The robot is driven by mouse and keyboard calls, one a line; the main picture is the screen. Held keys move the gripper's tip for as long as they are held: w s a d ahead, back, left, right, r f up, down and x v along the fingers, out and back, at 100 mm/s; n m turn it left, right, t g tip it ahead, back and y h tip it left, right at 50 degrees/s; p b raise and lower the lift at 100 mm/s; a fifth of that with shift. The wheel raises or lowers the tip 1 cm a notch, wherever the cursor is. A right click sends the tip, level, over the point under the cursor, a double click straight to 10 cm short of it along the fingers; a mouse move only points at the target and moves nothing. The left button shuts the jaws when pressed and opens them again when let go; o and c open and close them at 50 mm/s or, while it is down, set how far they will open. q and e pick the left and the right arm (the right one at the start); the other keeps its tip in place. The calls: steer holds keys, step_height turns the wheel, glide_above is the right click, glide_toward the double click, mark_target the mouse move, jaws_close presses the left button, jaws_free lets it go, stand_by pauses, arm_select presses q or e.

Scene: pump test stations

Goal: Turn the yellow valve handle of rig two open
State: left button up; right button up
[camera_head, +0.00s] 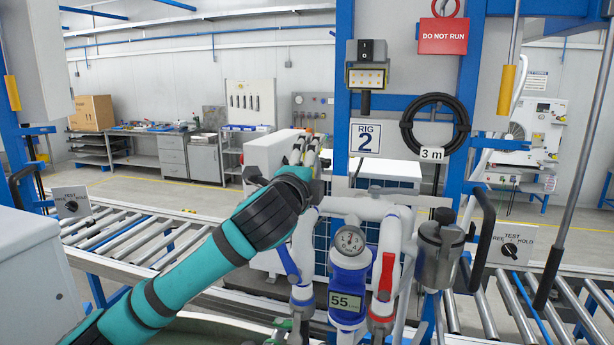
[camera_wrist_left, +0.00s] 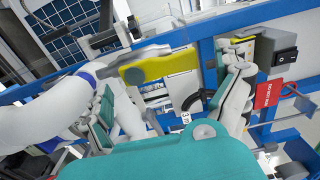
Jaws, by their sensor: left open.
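The yellow valve handle (camera_wrist_left: 165,65) shows in the left wrist view as a flat lever by a white pipe (camera_wrist_left: 45,110) with a blue ring. My left gripper (camera_wrist_left: 172,97) is open there, one finger on each side of the lever's line. I cannot tell whether a finger touches it. In the head view my left gripper (camera_head: 308,152) is at rig two's pipework, left of the RIG 2 sign (camera_head: 365,138). The handle is mostly hidden there behind the gripper and wrist. My right gripper is not in view.
Below stand a round gauge (camera_head: 350,240), a blue meter (camera_head: 346,300) reading 55, a red lever (camera_head: 386,276) and a blue lever (camera_head: 288,263). A metal canister (camera_head: 440,250) stands to the right. A black hose coil (camera_head: 434,125) and red DO NOT RUN tag (camera_head: 443,36) hang above.

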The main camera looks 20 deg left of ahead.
arm_select(q)
steer(key=s, duration=1.1)
steer(key=shift+s+a, duration=0.2)
steer(key=shift+s, duration=0.2)
